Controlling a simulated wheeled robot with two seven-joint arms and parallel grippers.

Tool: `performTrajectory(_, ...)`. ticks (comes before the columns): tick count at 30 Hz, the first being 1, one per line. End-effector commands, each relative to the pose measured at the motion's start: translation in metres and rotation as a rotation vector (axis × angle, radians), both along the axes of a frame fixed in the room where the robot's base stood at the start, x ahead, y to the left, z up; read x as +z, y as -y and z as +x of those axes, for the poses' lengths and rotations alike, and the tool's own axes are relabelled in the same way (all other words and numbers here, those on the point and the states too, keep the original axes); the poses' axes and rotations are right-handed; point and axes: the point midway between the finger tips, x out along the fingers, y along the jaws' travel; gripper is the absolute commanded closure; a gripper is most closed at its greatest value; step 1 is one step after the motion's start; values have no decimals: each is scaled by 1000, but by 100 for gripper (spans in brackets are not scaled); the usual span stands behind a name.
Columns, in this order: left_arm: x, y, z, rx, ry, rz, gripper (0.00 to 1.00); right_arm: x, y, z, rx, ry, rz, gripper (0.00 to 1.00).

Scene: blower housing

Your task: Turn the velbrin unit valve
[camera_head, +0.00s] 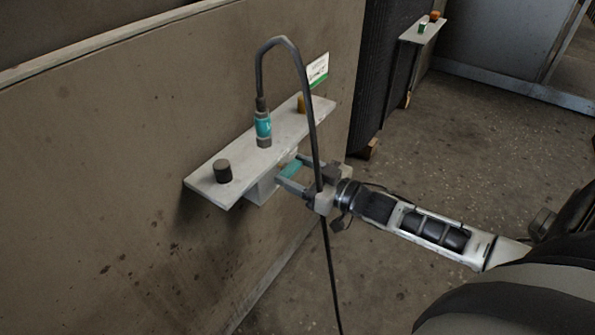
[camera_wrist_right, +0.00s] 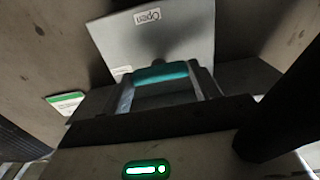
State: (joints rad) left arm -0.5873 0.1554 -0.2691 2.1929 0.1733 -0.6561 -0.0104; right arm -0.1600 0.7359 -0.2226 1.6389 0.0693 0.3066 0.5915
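The velbrin unit valve has a teal bar handle (camera_head: 291,169) on a grey box (camera_head: 263,189) under a metal shelf on the wall. My right gripper (camera_head: 293,172) reaches in from the right, its two fingers spread wide with the teal handle between them. In the right wrist view the handle (camera_wrist_right: 160,73) spans nearly the whole gap between the fingers; I cannot tell whether they touch its ends. Behind it is a grey plate (camera_wrist_right: 160,42) with a label reading "Open", upside down. My left gripper is not in view.
A black cable (camera_head: 311,120) loops from the connector and hangs down past my right gripper. Another shelf (camera_head: 418,31) stands at the back right.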

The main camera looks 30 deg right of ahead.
Motion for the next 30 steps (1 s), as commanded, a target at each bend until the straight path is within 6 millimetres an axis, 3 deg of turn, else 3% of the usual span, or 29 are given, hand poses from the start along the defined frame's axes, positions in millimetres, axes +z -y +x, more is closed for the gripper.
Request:
performTrajectory(1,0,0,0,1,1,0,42,0,0,0,0,0,0,53)
performTrajectory(2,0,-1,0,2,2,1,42,0,0,0,0,0,0,61)
performTrajectory(15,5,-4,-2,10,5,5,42,2,-1,0,1,27,-60,61)
performTrajectory(30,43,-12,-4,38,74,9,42,1,-2,-1,0,184,-441,61)
